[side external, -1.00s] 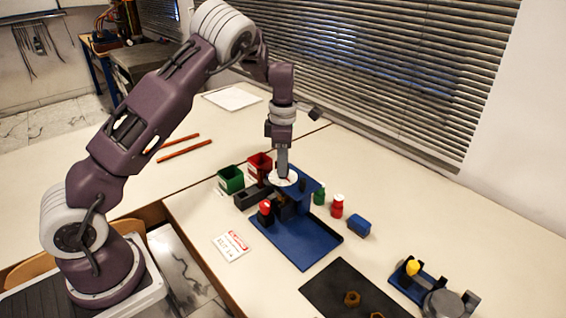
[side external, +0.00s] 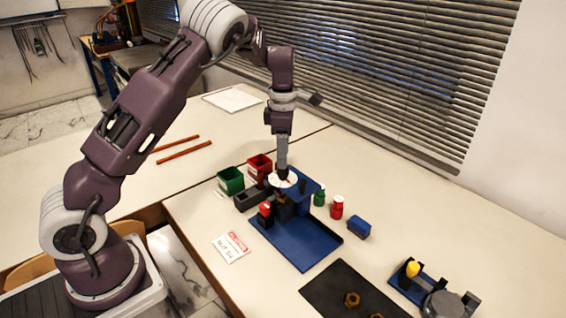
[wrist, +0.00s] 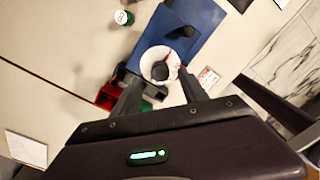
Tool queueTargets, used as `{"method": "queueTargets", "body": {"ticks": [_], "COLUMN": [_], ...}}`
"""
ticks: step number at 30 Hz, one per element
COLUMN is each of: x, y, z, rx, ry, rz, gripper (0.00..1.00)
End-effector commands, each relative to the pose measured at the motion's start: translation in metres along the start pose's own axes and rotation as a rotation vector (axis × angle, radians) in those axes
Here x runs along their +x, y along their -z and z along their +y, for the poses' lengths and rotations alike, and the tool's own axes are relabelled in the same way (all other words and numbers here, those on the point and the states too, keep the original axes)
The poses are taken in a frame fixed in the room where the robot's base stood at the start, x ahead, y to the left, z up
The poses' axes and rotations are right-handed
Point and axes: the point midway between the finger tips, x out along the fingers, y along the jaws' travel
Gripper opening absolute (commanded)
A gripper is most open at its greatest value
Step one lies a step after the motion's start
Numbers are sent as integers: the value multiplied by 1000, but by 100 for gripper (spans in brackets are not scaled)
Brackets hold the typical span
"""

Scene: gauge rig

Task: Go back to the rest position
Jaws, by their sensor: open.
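My gripper (side external: 283,174) points down just above the white gauge dial (side external: 287,183) on the blue rig (side external: 296,242). In the wrist view my gripper (wrist: 160,85) has its two fingers apart, one on each side of the white dial (wrist: 149,58). A dark round knob (wrist: 160,71) shows at the dial's middle, between the fingers. I see nothing held. In the side view the fingertips hide part of the dial, and I cannot tell the exact gap there.
Green (side external: 231,180) and red (side external: 260,166) bins stand left of the rig. Green (side external: 319,198) and red (side external: 337,207) bottles and a blue block (side external: 359,227) stand right. A dark mat (side external: 350,290) and a fixture with a yellow knob (side external: 412,269) are in front. Blinds hang behind.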

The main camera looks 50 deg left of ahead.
Motion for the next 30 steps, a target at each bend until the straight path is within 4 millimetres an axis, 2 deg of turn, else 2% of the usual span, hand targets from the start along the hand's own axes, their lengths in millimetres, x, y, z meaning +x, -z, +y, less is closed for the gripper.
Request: {"method": "queueTargets", "body": {"ticks": [4,8,15,17,18,20,23,25,27,30], "x": [-25,-33,-34,-43,-54,-79,-129,-157,-178,-187], "y": [0,0,0,0,1,4,14,27,44,74], "z": [1,0,-1,-6,-14,-35,-90,-135,-183,-245], "rx": [1,0,4,39,92,229,584,877,1191,1633], "ry": [-3,-1,0,0,0,-7,-58,-126,-220,-373], "rz": [-1,1,-1,-19,-42,-93,-185,-223,-224,-142], "gripper": [51,51,51,51,51,51,51,51,51,51]}}
